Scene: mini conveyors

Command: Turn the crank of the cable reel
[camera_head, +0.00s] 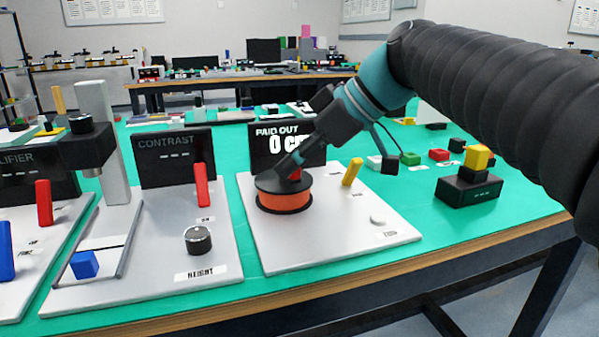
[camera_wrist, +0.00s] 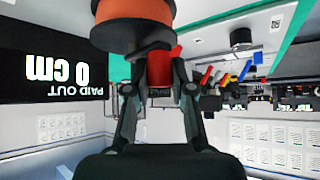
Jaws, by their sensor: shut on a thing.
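The cable reel (camera_head: 284,199) is an orange drum with black flanges, lying flat on a light grey board (camera_head: 335,240). It also shows at the top of the wrist view (camera_wrist: 132,9). Its red crank handle (camera_wrist: 160,80) stands on the black flange. My gripper (camera_wrist: 160,68) is shut on the handle, one finger on each side. In the head view my gripper (camera_head: 292,168) reaches down from the upper right and hides most of the handle. The display (camera_head: 272,148) behind the reel reads "PAID OUT 0 cm", partly covered by my arm.
A yellow lever (camera_head: 352,171) and a pale round button (camera_head: 378,220) are on the same board. To the left is a board with a red lever (camera_head: 201,185) and a black knob (camera_head: 198,239). A black box with a yellow top (camera_head: 478,158) stands at the right.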

